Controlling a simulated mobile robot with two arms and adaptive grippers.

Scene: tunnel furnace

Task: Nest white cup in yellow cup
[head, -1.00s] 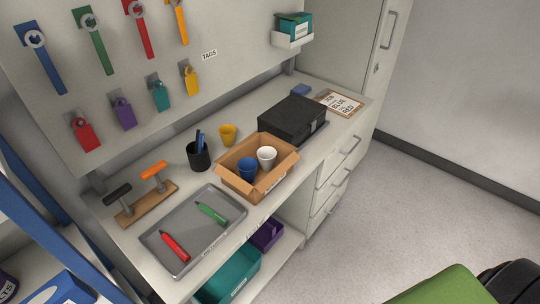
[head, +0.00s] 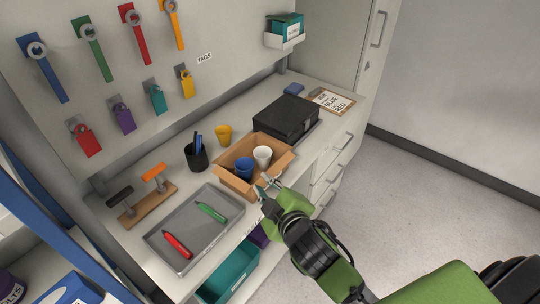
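The white cup (head: 263,156) stands upright in the open cardboard box (head: 283,161), beside the blue cup (head: 244,168). The yellow cup (head: 223,135) stands on the counter behind the box, outside it. My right gripper (head: 265,187) is at the near side of the box, below the cups in the picture. Its fingers look spread apart with nothing between them. It partly hides the box's front wall. My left gripper is not in the head view.
A black pen holder (head: 197,156) stands left of the box. A grey tray (head: 196,252) holds a red and a green marker. A black case (head: 286,119) sits behind the box. A wooden stand (head: 149,206) is at the left. Tools and tags hang on the panel above.

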